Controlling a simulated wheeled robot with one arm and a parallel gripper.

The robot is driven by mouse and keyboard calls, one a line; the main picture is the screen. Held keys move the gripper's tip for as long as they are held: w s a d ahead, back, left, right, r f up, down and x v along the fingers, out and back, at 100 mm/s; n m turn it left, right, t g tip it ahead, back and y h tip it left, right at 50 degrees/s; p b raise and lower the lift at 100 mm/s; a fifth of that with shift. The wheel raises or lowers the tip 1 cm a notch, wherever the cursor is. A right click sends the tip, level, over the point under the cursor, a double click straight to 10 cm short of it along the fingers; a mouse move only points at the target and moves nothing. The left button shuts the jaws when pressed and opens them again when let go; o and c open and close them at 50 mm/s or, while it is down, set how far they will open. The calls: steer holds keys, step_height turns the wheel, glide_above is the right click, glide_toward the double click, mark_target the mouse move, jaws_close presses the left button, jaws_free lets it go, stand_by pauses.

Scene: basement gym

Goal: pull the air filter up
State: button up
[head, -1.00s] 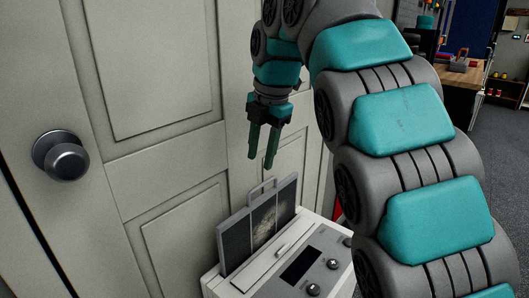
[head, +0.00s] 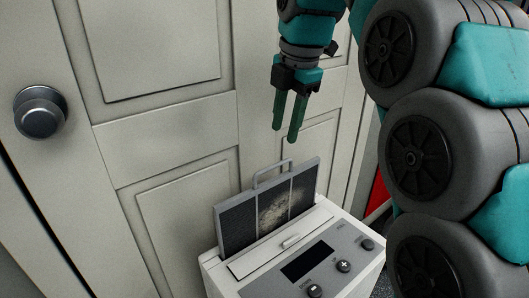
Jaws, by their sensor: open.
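The air filter (head: 243,222) is a flat dark panel with a grey frame and a dusty light patch. It stands upright, partly out of the slot in the top of a white machine (head: 333,216). Its lower part is hidden in the machine. A grey loop handle (head: 271,169) rises from its top edge. My gripper (head: 284,136) has two green fingers pointing down. It is open and empty, and in the picture it is just above the handle, with a gap between them.
A pale panelled door (head: 168,139) with a round knob (head: 40,112) stands close behind. A red object (head: 377,193) shows at the right.

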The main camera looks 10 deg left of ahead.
mark_target(279, 165)
steer(key=shift+w+a+f, duration=0.15)
steer(key=shift+a+f, duration=0.05)
steer(key=shift+f, duration=1.1)
steer(key=shift+w+a+f, duration=0.15)
steer(key=shift+w+f, duration=0.05)
steer(key=shift+f, duration=1.05)
steer(key=shift+w+a+f, duration=0.15)
steer(key=shift+a+f, duration=0.05)
steer(key=shift+f, duration=1.1)
steer(key=shift+c, duration=0.3)
jaws_close()
